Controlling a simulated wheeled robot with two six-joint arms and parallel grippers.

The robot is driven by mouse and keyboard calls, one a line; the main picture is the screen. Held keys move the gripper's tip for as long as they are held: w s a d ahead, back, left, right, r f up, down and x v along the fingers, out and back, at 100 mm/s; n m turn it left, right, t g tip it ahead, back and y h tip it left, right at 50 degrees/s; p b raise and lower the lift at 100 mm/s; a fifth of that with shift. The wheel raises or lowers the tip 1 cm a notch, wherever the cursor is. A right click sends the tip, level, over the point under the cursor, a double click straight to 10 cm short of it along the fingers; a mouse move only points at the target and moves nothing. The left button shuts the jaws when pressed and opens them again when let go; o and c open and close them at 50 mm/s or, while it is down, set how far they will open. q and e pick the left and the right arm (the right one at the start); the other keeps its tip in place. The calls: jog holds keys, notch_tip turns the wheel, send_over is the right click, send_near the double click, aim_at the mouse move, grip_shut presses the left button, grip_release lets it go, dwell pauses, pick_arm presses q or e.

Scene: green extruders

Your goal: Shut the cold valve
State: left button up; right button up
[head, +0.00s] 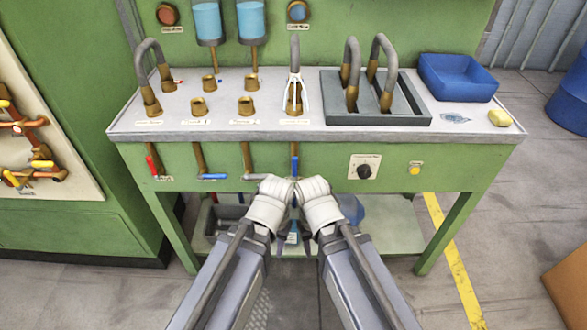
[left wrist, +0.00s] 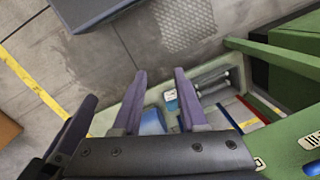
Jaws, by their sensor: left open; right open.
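Lever valves hang below the front edge of the green bench (head: 440,150). A blue-handled valve lying level (head: 212,177) is left of centre. A blue-handled valve pointing upright (head: 295,165) is just above my grippers. A red-handled valve (head: 152,166) and a grey-handled valve (head: 254,177) also show. The labels are too small to read, so I cannot tell which is cold. My right gripper (head: 307,245) and left gripper (head: 279,244) are side by side in front of the bench, fingers mostly hidden. In the left wrist view my left gripper (left wrist: 160,72) is open with nothing between its fingertips.
The benchtop holds brass fittings (head: 199,106), a grey sink tray (head: 400,119), a blue bin (head: 458,77) and a yellow sponge (head: 499,117). A black knob (head: 364,171) is right of the valves. A lower shelf (head: 400,238) lies under the bench.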

pick_arm(q)
jog(key=w+r+h+p, duration=0.1)
jog(key=w+r+p, duration=0.1)
jog(key=r+p, duration=0.1)
jog(key=w+r+h+p, duration=0.1)
jog(key=w+r+p, duration=0.2)
jog(key=w+r+h+p, duration=0.2)
jog(key=r, duration=0.1)
jog(key=shift+w+d+r+t+p, duration=0.2)
jog(key=shift+r+t+p, duration=0.05)
jog(key=shift+t+p, duration=0.15)
grip_shut()
jog(key=w+a+r+t+h+p, duration=0.2)
jog(key=w+a+r+h+p, duration=0.1)
jog(key=w+r+p, duration=0.4)
notch_tip(320, 180, up, 4)
jog(key=w, duration=0.2)
jog(key=shift+w+a+r+t+h+p, duration=0.2)
jog(key=shift+w+t+h+p, duration=0.1)
jog(key=shift+t+h, duration=0.1)
